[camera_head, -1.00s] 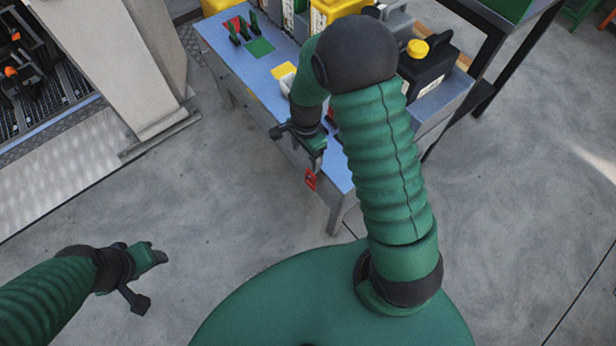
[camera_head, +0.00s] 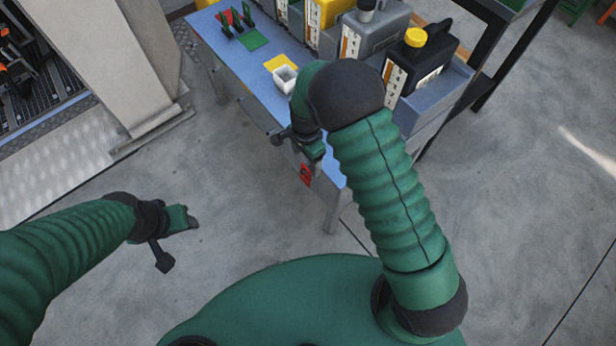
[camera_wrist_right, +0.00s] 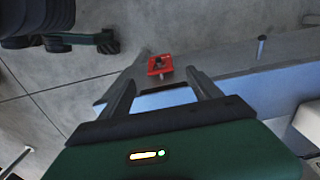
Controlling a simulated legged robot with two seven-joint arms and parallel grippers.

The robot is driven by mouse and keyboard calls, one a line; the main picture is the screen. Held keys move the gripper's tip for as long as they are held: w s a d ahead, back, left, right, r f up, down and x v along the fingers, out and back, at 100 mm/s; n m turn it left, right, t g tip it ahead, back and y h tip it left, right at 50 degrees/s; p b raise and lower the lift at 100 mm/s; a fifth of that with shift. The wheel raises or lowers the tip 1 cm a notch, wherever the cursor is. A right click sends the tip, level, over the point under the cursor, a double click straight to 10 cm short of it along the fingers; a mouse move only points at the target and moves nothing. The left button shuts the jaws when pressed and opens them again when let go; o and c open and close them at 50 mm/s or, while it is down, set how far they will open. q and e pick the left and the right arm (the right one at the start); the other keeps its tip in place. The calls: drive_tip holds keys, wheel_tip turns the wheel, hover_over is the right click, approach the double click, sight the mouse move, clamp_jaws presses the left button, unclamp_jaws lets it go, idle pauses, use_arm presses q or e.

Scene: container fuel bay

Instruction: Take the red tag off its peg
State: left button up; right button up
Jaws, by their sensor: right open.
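The red tag (camera_head: 305,174) hangs at the front edge of the blue-topped table (camera_head: 240,62), below my right gripper (camera_head: 312,155). In the right wrist view the tag (camera_wrist_right: 160,65) lies just beyond the fingertips, roughly centred between them. A small pale peg end shows at its lower part. My right gripper (camera_wrist_right: 158,80) is open, and its fingers are apart from the tag. My left gripper (camera_head: 190,218) hangs over bare floor at the left, away from the table. Its jaws are too small to read.
A white cup (camera_head: 284,78), a yellow card, green holders (camera_head: 238,24) and several jugs stand on the table. A black jug with a yellow cap (camera_head: 416,38) is at its right end. Another bare peg (camera_wrist_right: 262,40) shows in the wrist view. A pale metal post (camera_head: 125,60) stands left.

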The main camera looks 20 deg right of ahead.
sight(307, 168)
drive_tip(key=f, duration=0.2)
drive_tip(key=f+b, duration=0.1)
drive_tip(key=f, duration=0.2)
drive_tip(key=shift+d, duration=0.2)
drive_tip(key=f+b, duration=0.1)
drive_tip(key=f, duration=0.1)
drive_tip(key=a+f+b, duration=0.1)
drive_tip(key=f, duration=0.1)
drive_tip(key=shift+f+b, duration=0.3)
drive_tip(key=shift+f, duration=0.1)
drive_tip(key=shift+d+f, duration=0.1)
drive_tip(key=shift+f, duration=0.05)
drive_tip(key=shift+c, duration=0.3)
drive_tip(key=c, duration=1.4)
drive_tip(key=shift+o, duration=0.2)
drive_tip(key=shift+r, duration=0.25)
